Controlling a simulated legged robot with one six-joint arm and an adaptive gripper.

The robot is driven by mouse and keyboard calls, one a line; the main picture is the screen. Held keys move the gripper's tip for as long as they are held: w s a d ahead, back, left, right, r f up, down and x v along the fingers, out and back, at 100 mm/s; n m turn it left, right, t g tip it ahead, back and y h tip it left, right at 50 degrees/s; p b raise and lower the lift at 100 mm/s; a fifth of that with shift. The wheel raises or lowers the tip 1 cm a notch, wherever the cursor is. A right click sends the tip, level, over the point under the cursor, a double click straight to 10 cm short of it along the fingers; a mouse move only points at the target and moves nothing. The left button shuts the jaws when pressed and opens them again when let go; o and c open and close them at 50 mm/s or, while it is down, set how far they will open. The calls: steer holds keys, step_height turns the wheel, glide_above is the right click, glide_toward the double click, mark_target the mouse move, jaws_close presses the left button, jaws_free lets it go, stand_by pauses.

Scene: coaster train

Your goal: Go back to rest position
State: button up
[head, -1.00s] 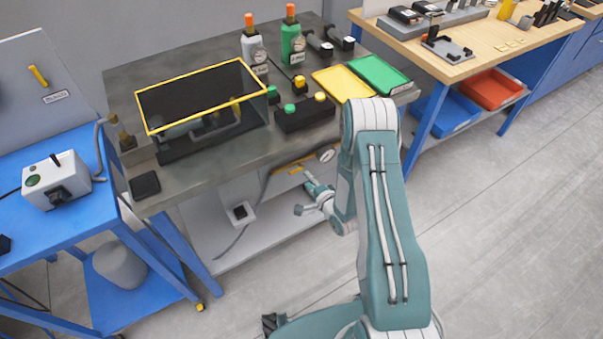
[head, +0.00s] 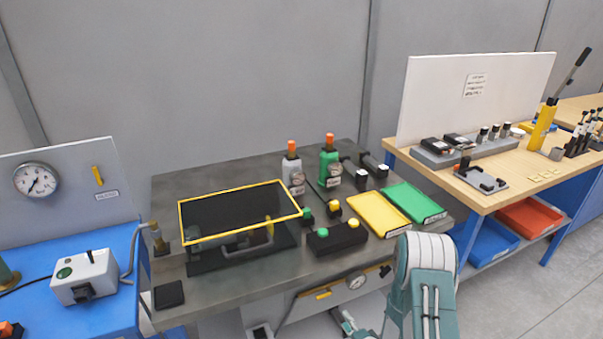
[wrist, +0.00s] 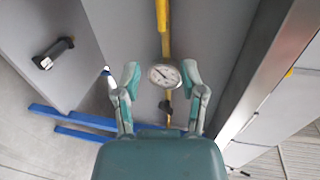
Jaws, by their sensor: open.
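My gripper (wrist: 160,80) is open and empty in the wrist view, its two fingers spread apart. In the head view my gripper (head: 345,320) is small and partly cut off at the bottom edge, below the front edge of the dark-topped bench (head: 225,296). My arm rises at the bottom right of the bench.
A blue table (head: 100,318) is at left, a wooden bench (head: 500,197) at right.

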step_height(320, 180, up, 25)
steer(key=w+d+n+g+h, duration=0.1)
steer(key=d+n+g+h, duration=0.1)
steer(key=n+g+h, duration=0.45)
steer(key=s+a+r+n+g, duration=0.1)
steer(key=s+r, duration=0.3)
steer(key=s, duration=0.4)
steer(key=s+a+r+n+y, duration=0.1)
steer(key=s+r+n, duration=0.3)
steer(key=s, duration=0.5)
steer(key=s+a+r+n+g, duration=0.1)
steer(key=s+a+r+n, duration=0.1)
steer(key=s+r, duration=0.3)
steer(key=s+n, duration=0.1)
steer(key=s, duration=0.2)
steer(key=shift+s+a+g+y, duration=0.3)
steer(key=shift+a+g+y, duration=0.05)
steer(key=shift+r, duration=0.1)
